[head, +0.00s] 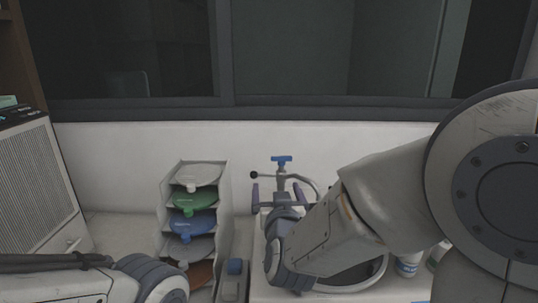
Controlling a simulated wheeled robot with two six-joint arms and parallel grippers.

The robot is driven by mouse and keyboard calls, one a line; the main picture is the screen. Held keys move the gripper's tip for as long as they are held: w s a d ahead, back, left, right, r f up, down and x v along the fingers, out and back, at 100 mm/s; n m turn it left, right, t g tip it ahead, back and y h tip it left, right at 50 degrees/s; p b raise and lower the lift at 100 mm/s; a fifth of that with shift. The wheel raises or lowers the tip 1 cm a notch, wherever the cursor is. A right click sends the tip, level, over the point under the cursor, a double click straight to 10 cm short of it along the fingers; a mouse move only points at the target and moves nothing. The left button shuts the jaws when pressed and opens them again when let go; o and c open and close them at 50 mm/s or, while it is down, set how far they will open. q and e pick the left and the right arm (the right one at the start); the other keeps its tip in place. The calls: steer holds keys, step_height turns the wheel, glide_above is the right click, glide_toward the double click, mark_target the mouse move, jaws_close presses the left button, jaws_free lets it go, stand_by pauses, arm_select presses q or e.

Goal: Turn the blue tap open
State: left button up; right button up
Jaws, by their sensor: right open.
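The blue tap (282,159) is a small T-shaped handle on top of a grey metal stem, near the middle in front of the white wall. My right gripper (277,191) comes in from the lower right and is open. Its two fingers point up and away, one on each side of the stem in the picture, with their tips lower than the blue handle. I see no contact with the handle, and the depth between them is hard to judge. My left arm lies across the bottom left; its gripper is not in view.
A grey pipe curves right from the stem, and a black-knobbed lever (254,174) sticks out left. A grilled box (35,180) is at far left. White jars (408,264) stand behind my right arm.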

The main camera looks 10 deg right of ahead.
mark_target(282, 159)
steer(key=shift+m+t+h, duration=0.4)
steer(key=shift+h, duration=0.5)
steer(key=p+x, duration=0.1)
steer(key=x, duration=0.2)
steer(key=d+r+p+x, duration=0.1)
steer(key=p+x, duration=0.1)
steer(key=x, duration=0.2)
steer(key=p+x, duration=0.2)
steer(key=x, duration=0.1)
steer(key=shift+w+d+r, duration=0.2)
steer(key=shift+d+r, duration=0.15)
steer(key=shift+r, duration=0.05)
steer(key=shift+w+d+f+p, duration=0.1)
steer(key=shift+w+p, duration=0.25)
steer(key=shift+w, duration=0.15)
arm_select(q)
steer(key=r, duration=0.5)
steer(key=shift+w+r, duration=0.4)
arm_select(e)
steer(key=c, duration=1.3)
arm_select(q)
steer(key=shift+f, duration=0.1)
